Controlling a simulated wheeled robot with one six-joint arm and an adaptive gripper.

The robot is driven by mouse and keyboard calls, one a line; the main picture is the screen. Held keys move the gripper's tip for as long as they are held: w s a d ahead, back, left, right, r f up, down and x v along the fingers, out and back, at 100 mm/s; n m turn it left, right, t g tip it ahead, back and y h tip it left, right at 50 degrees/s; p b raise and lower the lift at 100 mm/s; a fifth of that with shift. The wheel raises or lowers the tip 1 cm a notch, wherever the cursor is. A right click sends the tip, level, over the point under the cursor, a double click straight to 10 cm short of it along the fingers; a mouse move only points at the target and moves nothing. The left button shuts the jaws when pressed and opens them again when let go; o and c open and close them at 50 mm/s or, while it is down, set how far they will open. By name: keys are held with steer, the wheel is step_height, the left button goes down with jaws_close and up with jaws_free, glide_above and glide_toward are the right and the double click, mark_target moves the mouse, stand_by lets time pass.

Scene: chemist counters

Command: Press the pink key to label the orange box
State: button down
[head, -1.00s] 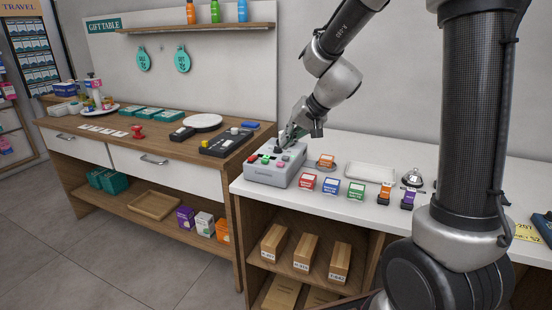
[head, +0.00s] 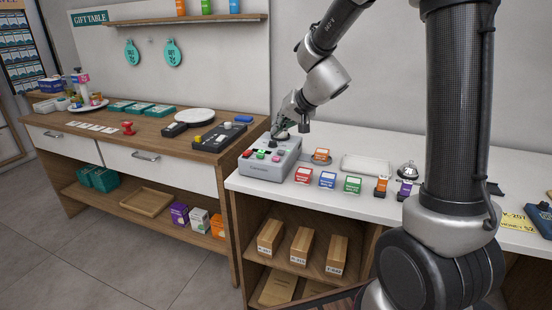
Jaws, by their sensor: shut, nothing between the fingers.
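The grey label machine (head: 270,171) stands at the left end of the white counter, with several coloured keys on its top. The pink key (head: 277,158) is at the front right of the key panel, right of a green key (head: 260,155). The orange box (head: 321,155) with a white top sits just right of the machine, on a small dark base. My gripper (head: 281,136) is shut and empty over the rear part of the machine, behind the pink key. I cannot tell whether its tips touch the machine. It partly hides the rear keys.
Red (head: 304,175), blue (head: 327,180) and green (head: 352,185) boxes line the counter front. A white tray (head: 366,165) and a bell (head: 408,170) stand further right. The wooden gift table (head: 150,130) adjoins at left.

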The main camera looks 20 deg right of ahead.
steer(key=shift+f, duration=3.05)
steer(key=shift+f, duration=0.15)
steer(key=shift+f, duration=0.25)
steer(key=shift+f, duration=0.4)
steer(key=shift+r, duration=3.35)
